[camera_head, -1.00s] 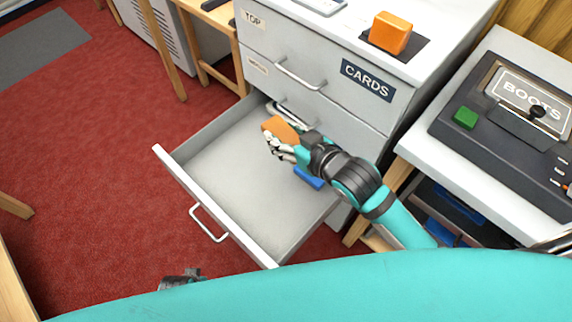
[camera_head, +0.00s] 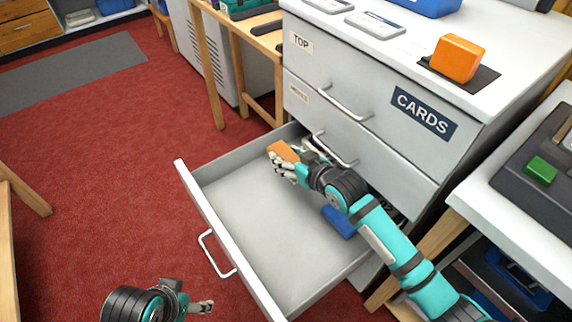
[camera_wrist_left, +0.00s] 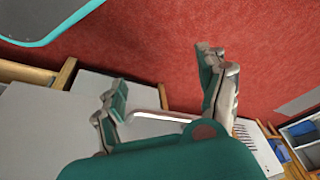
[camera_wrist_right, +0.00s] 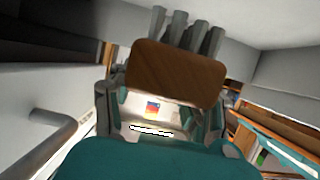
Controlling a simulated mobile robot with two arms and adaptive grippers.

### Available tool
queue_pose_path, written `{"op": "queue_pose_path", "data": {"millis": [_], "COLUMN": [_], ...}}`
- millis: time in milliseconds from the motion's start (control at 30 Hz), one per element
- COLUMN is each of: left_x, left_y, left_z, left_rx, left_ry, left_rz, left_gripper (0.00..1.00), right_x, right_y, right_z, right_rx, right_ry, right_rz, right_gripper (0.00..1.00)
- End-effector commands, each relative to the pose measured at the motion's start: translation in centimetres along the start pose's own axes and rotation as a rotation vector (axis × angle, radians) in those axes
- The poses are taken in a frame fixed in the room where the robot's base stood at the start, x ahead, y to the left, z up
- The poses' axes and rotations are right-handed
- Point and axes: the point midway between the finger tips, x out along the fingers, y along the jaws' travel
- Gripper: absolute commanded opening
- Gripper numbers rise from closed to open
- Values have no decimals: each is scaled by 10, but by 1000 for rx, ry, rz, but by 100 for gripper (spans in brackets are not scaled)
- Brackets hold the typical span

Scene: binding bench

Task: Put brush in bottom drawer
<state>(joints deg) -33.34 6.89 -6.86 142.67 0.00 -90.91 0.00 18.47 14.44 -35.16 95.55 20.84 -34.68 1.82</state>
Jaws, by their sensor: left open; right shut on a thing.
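The brush (camera_head: 283,152) has an orange-brown wooden block; in the right wrist view the block (camera_wrist_right: 175,73) shows grey tufts behind it. My right gripper (camera_head: 286,164) is shut on it, at the back of the pulled-out bottom drawer (camera_head: 250,215), near the cabinet front. I cannot tell whether the brush touches the drawer floor. My left gripper (camera_head: 188,298) is open and empty, low in front of the drawer; its spread fingers also show in the left wrist view (camera_wrist_left: 165,82).
A blue item (camera_head: 339,221) lies in the drawer's right part, partly behind my right arm. The drawers above are shut, with bar handles (camera_head: 345,108). An orange block (camera_head: 458,58) sits on the cabinet top. The drawer's left and middle floor is clear.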

Motion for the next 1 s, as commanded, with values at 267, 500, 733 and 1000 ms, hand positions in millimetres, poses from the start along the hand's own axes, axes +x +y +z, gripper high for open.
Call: {"op": "queue_pose_path", "data": {"millis": [267, 500, 733, 1000], "left_x": [11, 22, 21, 22], "left_y": [0, 3, 3, 4], "left_z": [3, -12, -18, -23], "left_rx": [0, 3, 4, 4], "left_ry": [-2, 76, 102, 129], "left_rz": [0, 4, 5, 6], "left_gripper": [74, 74, 74, 74], "right_x": [22, 33, 34, 35], "right_y": [6, 6, 6, 6], "right_z": [-3, 25, 26, 30], "right_rx": [-1, 1, 0, 0], "right_ry": [1, 0, 1, 2], "right_rz": [0, 1, 1, 1], "right_gripper": [13, 13, 13, 13]}}
